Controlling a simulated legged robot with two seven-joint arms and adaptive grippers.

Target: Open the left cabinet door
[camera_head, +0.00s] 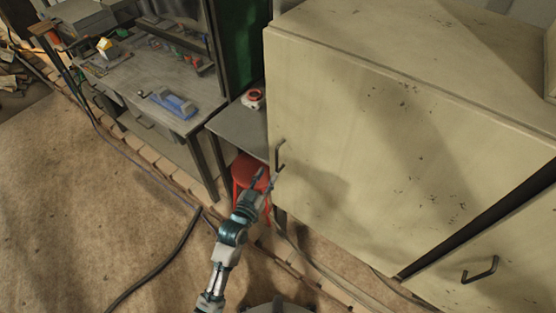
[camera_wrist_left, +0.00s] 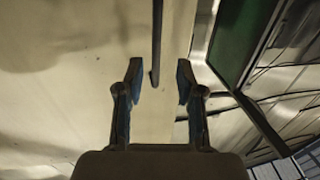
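The left cabinet door (camera_head: 360,150) is a large, worn beige panel in the head view. It looks shut along its top edge. Its dark bar handle (camera_head: 279,155) is near the panel's left edge and also shows in the left wrist view (camera_wrist_left: 156,40). My left gripper (camera_head: 266,179) is just below the handle in the head view. In the left wrist view its fingers (camera_wrist_left: 158,80) are open, and the handle's end appears between the fingertips. I cannot tell whether they touch it. My right gripper is not in view.
A second beige door with a dark handle (camera_head: 480,270) is at the lower right, past a dark gap (camera_head: 480,228). A red stool (camera_head: 246,171) stands behind my left gripper, below a grey shelf (camera_head: 240,128). A cluttered workbench (camera_head: 150,80) is at the upper left. Cables cross the floor.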

